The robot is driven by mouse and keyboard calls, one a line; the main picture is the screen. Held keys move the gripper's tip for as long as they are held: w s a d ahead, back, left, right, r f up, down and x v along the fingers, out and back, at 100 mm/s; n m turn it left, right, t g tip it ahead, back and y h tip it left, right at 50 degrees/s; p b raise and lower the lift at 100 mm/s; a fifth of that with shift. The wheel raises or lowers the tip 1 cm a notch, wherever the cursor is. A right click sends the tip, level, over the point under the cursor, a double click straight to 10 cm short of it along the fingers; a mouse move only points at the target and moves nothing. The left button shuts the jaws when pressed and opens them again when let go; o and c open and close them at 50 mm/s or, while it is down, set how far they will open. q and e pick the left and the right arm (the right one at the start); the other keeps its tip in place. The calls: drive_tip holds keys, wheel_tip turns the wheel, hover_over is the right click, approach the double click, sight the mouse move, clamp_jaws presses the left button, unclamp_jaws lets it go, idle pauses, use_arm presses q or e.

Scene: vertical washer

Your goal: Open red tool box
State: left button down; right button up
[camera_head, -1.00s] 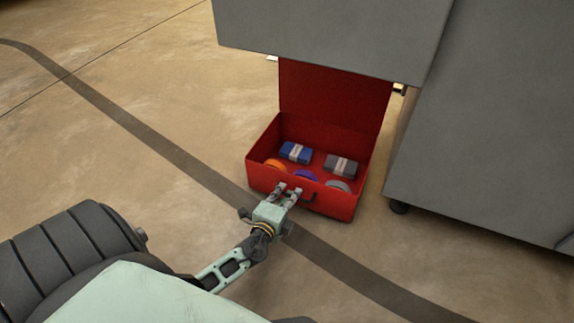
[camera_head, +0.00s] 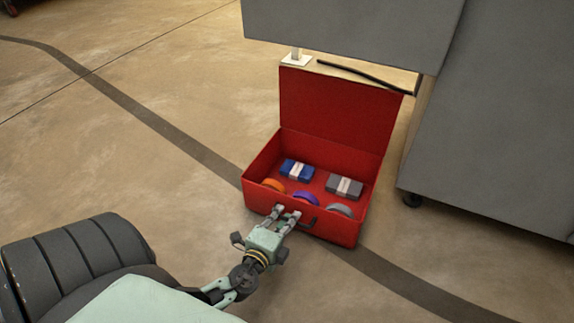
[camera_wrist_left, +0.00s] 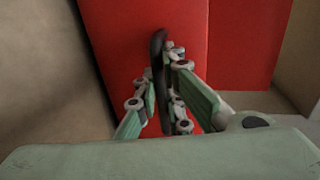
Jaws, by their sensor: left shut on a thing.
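The red tool box (camera_head: 272,225) stands on the floor with its lid (camera_head: 335,112) raised at the back. Inside lie a blue packet (camera_head: 297,169), a grey packet (camera_head: 344,187) and orange, purple and grey rolls along the front wall. My left gripper (camera_head: 287,211) is at the front wall of the box. In the left wrist view, my left gripper (camera_wrist_left: 163,92) is shut on the black handle (camera_wrist_left: 158,50), which stands between its fingers against the red front. My right gripper is not in view.
A large grey cabinet-like body (camera_head: 490,120) stands right of the box, with a caster (camera_head: 412,200) under it. A grey panel (camera_head: 350,32) overhangs behind the lid. The floor left of the box is clear, with a dark stripe (camera_head: 150,126) across it.

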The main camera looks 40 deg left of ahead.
use_arm(q)
drive_tip(key=shift+s, duration=0.2)
drive_tip(key=c, duration=1.8)
unclamp_jaws()
drive_tip(key=shift+c, duration=0.2)
drive_tip(key=v, duration=0.7)
drive_tip(key=shift+s, duration=0.2)
drive_tip(key=shift+d, duration=0.1)
